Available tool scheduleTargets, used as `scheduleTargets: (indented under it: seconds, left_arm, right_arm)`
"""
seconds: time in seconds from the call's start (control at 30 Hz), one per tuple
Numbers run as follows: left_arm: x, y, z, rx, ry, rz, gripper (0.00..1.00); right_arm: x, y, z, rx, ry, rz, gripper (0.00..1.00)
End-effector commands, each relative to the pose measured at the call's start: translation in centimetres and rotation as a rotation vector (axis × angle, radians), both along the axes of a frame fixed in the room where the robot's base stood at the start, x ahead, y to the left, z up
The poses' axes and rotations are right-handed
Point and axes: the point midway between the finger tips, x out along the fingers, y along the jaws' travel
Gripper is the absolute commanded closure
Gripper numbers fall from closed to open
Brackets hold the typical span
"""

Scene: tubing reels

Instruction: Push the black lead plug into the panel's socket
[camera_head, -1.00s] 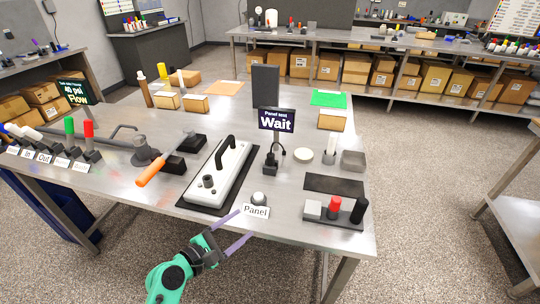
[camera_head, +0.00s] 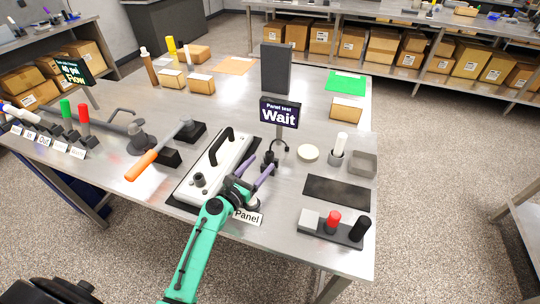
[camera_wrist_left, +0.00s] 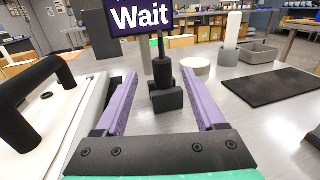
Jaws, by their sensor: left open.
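The black lead plug (camera_head: 269,157) stands upright in a small black holder, beside a thin post with a black hook. It also shows in the wrist view (camera_wrist_left: 162,72), above its dark block (camera_wrist_left: 166,98). My left gripper (camera_head: 262,164) is open and empty. Its two purple fingers point at the plug, which appears between them in the wrist view, seemingly just beyond the tips. The white panel (camera_head: 233,160) with a black arched handle (camera_head: 222,146) lies to the left on a black mat. A round dark socket-like fitting (camera_head: 200,180) sits at its near end.
The "Wait" sign (camera_head: 280,113) stands behind the plug. To the right are a cream dish (camera_head: 308,152), a white cylinder (camera_head: 341,140) in a grey cup, and a grey tray (camera_head: 363,162). A dark mat (camera_head: 337,192) is in front. My forearm passes over the "Panel" label (camera_head: 248,217).

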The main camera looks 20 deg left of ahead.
Motion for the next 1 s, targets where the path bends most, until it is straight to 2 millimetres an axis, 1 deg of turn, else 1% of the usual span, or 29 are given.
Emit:
scheduleTargets:
  seconds: [0.13, 0.2, 0.3, 0.4, 0.53, 0.57, 0.6, 0.67, 0.7, 0.73, 0.77, 1.0]
  left_arm:
    - [2.0, -0.8, 0.5, 0.002, -0.002, -0.002, 0.29]
    - [3.4, -1.3, 0.9, 0.000, -0.002, -0.001, 0.29]
    - [4.9, -1.8, 0.4, 0.002, -0.001, -0.002, 0.29]
    - [5.4, -1.9, 0.4, 0.002, 0.000, -0.001, 0.29]
    - [5.4, -1.9, 0.4, 0.002, 0.000, -0.001, 0.29]
    - [5.4, -1.9, 0.4, 0.002, 0.000, -0.001, 0.32]
    - [5.4, -1.9, 0.4, 0.002, 0.000, -0.001, 0.48]
    - [5.4, -1.9, 0.4, 0.002, 0.000, -0.001, 0.71]
    - [5.4, -1.9, 0.4, 0.002, 0.000, -0.001, 0.86]
    - [5.4, -1.9, 0.4, 0.002, 0.000, -0.001, 0.97]
    - [5.4, -1.9, 0.4, 0.002, 0.000, -0.001, 1.00]
    - [5.4, -1.9, 0.5, 0.002, -0.001, -0.001, 1.00]
  right_arm:
    - [0.6, 0.2, 0.8, 0.003, -0.009, -0.001, 0.50]
    - [0.8, 0.2, 1.2, 0.004, -0.012, 0.000, 0.50]
    - [0.9, 0.2, 0.9, 0.004, -0.013, 0.000, 0.50]
    - [0.9, 0.2, 0.9, 0.003, -0.014, 0.000, 0.50]
    - [0.9, 0.2, 0.9, 0.003, -0.014, 0.001, 0.50]
    - [0.9, 0.1, 0.9, 0.002, -0.014, 0.001, 0.50]
    - [0.9, 0.1, 0.9, 0.002, -0.014, 0.001, 0.50]
    - [0.9, 0.0, 0.9, 0.001, -0.013, 0.002, 0.50]
    - [0.9, 0.0, 0.9, 0.000, -0.013, 0.002, 0.50]
    - [0.9, -0.1, 0.9, 0.000, -0.013, 0.002, 0.50]
    - [0.9, -0.1, 0.9, -0.001, -0.014, 0.002, 0.50]
    - [0.9, -0.2, 1.0, -0.002, -0.014, 0.003, 0.50]
